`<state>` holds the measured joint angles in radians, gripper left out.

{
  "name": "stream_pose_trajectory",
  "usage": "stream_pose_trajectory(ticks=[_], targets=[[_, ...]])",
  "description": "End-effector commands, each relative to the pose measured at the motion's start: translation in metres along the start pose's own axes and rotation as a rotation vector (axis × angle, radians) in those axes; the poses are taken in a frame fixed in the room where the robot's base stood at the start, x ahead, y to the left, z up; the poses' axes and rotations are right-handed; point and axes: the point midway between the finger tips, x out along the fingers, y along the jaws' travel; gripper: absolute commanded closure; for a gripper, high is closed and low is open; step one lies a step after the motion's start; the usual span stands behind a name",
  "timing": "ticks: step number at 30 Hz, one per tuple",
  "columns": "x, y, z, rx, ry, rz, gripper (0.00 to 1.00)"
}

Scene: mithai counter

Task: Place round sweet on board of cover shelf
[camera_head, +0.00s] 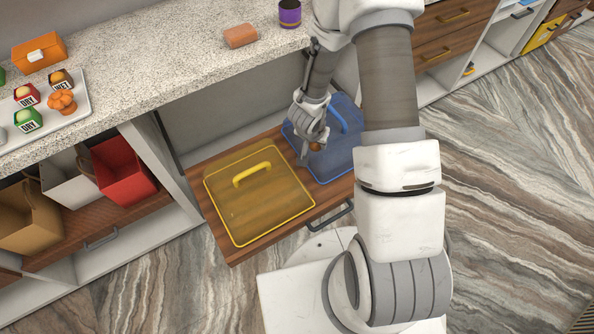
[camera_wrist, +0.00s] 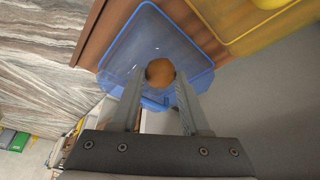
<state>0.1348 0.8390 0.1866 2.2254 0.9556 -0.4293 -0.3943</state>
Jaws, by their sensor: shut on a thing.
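A small round brown sweet (camera_wrist: 160,72) is held between the fingertips of my gripper (camera_wrist: 156,88) in the wrist view. In the head view my gripper (camera_head: 308,152) points down, shut on the sweet (camera_head: 315,146), over the blue see-through cover (camera_head: 335,165). The blue cover also fills the middle of the wrist view (camera_wrist: 120,50). A yellow see-through cover (camera_head: 260,205) with a yellow handle lies to the left on the same pulled-out wooden board (camera_head: 235,254). Both covers look closed down on the board. I cannot tell the sweet's exact height above the blue cover.
The speckled counter (camera_head: 180,50) runs above the board. It bears a white tray (camera_head: 75,116) of small labelled boxes, an orange box (camera_head: 39,53), a pinkish block (camera_head: 240,36) and a purple cup (camera_head: 289,13). Bags, one of them red (camera_head: 122,170), stand on a lower shelf at left.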

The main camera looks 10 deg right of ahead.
Motion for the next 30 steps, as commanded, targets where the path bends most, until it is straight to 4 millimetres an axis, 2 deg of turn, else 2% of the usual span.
stream_pose_trajectory(ticks=[1, 3, 9, 15, 23, 30], targets=[[0.016, -0.002, 0.004, 0.055, 0.002, 0.022, 1.00], [0.026, -0.003, 0.006, 0.134, 0.002, 0.055, 1.00], [0.052, -0.010, 0.017, 0.349, 0.003, 0.144, 1.00], [0.069, -0.019, 0.029, 0.514, 0.003, 0.213, 1.00], [0.080, -0.025, 0.039, 0.600, 0.002, 0.250, 1.00], [0.120, -0.025, 0.056, 0.600, 0.001, 0.252, 1.00]])
